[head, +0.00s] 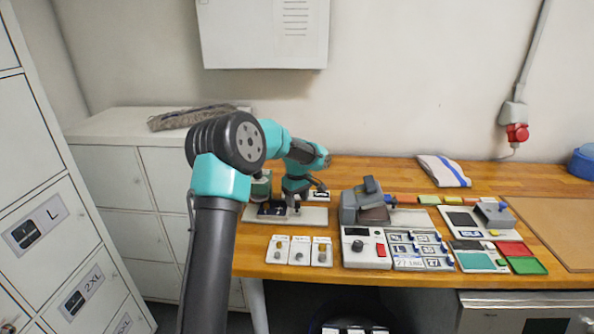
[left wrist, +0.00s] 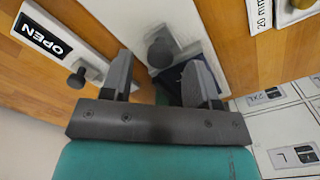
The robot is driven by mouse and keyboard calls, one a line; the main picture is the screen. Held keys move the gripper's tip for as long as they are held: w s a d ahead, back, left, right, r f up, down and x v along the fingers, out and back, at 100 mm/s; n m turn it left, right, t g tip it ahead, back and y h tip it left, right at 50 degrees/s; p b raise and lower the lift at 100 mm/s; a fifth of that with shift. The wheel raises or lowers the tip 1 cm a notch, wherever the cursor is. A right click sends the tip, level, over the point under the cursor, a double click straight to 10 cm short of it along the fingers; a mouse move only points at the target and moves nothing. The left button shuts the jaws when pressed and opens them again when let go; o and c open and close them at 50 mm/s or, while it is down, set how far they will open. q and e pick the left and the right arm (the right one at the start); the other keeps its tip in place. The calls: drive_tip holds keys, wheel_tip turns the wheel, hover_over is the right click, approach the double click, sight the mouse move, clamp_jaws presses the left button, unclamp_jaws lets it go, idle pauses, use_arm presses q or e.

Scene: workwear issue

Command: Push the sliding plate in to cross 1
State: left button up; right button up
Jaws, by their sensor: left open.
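A pale board (head: 315,217) lies on the left part of the wooden bench, with a dark navy piece (head: 270,209) on it. My left gripper (head: 296,206) is low over this board, its arm reaching in from the left. In the left wrist view, the open fingers (left wrist: 161,82) stand either side of a pale plate (left wrist: 192,50) with a grey round knob (left wrist: 160,52), seen beyond the fingertips. I cannot tell whether they touch it. The dark navy piece also shows there (left wrist: 207,74), partly behind the right finger. No cross mark is readable. My right gripper is out of view.
An OPEN label (left wrist: 42,37) with a dark knob (left wrist: 76,79) is at the left of the wrist view. Three small knob panels (head: 299,251) stand at the bench's front edge. A grey press (head: 362,205) and control box (head: 366,248) are to the right.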

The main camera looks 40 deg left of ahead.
use_arm(q)
wheel_tip(320, 180, up, 16)
drive_tip(key=shift+f, duration=0.2)
idle(0.4)
